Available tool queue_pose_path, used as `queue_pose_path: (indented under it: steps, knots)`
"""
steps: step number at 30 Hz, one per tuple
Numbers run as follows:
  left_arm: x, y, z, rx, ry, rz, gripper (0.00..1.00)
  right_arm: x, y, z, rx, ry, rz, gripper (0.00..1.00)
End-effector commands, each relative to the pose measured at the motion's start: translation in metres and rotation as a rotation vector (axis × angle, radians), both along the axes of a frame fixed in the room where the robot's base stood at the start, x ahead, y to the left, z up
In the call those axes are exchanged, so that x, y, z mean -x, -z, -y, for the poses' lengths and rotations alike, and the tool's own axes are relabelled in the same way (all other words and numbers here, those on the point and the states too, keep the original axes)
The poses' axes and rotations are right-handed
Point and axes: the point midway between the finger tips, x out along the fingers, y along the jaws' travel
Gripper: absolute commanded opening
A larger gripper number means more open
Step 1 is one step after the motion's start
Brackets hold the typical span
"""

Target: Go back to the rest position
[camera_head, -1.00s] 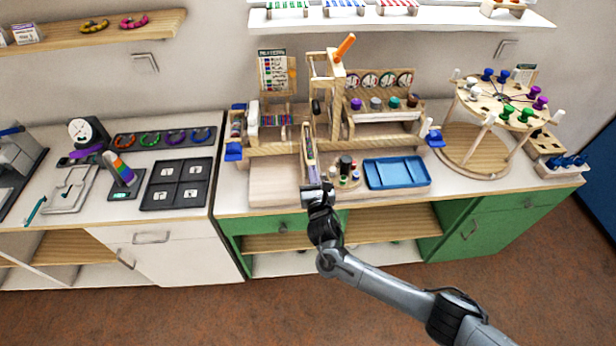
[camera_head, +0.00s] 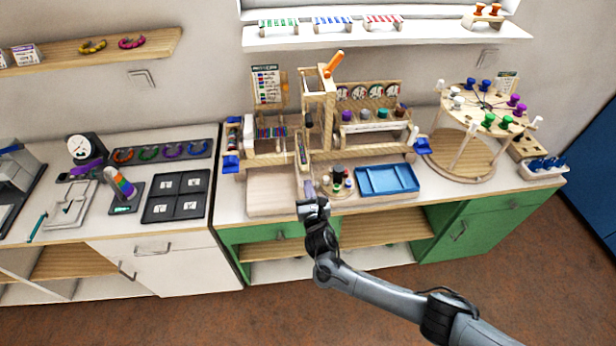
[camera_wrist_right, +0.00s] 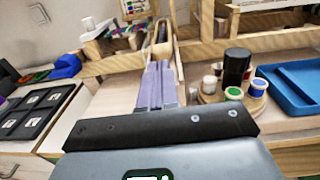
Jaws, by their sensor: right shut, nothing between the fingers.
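My right gripper (camera_head: 309,188) reaches in from the lower right, its grey arm crossing in front of the green cabinet. Its two purple fingers show in the right wrist view (camera_wrist_right: 157,84), pressed together with nothing between them. They point at the wooden bead-board stand (camera_head: 318,108), over the front edge of the counter, just left of a small round holder with several pots. I cannot tell whether the fingertips touch the stand's narrow wooden channel. My left gripper is not in view.
A blue tray (camera_head: 388,181) lies right of the round holder (camera_head: 338,192). A bare wooden board (camera_head: 270,192) lies left of the fingers. A dark four-square panel (camera_head: 176,196) is on the left counter. A round peg stand (camera_head: 464,160) stands at the right. The floor in front is clear.

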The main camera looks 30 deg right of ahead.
Motion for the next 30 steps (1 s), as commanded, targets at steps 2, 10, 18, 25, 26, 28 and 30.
queue_pose_path:
  steps: [2,10,18,25,26,28,30]
  knots:
    - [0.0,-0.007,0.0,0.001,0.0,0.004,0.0,0.019,-0.001,-0.006,-0.002,-0.003,-0.002,0.0]
    - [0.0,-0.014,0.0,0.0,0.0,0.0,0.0,0.067,-0.001,-0.02,-0.002,-0.001,0.0,0.0]
    - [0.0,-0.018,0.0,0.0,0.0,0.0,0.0,0.091,-0.001,-0.027,0.0,0.0,0.0,0.0]
    - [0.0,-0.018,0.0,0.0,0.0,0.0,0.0,0.114,0.024,-0.03,-0.003,-0.001,-0.045,0.0]
    - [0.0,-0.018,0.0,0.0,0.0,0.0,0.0,0.12,0.032,-0.031,-0.006,0.0,-0.061,0.0]
    - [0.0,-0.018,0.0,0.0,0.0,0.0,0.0,0.141,0.056,-0.03,-0.022,0.013,-0.107,0.0]
    - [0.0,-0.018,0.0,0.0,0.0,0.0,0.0,0.168,0.077,-0.029,-0.067,0.038,-0.154,0.0]
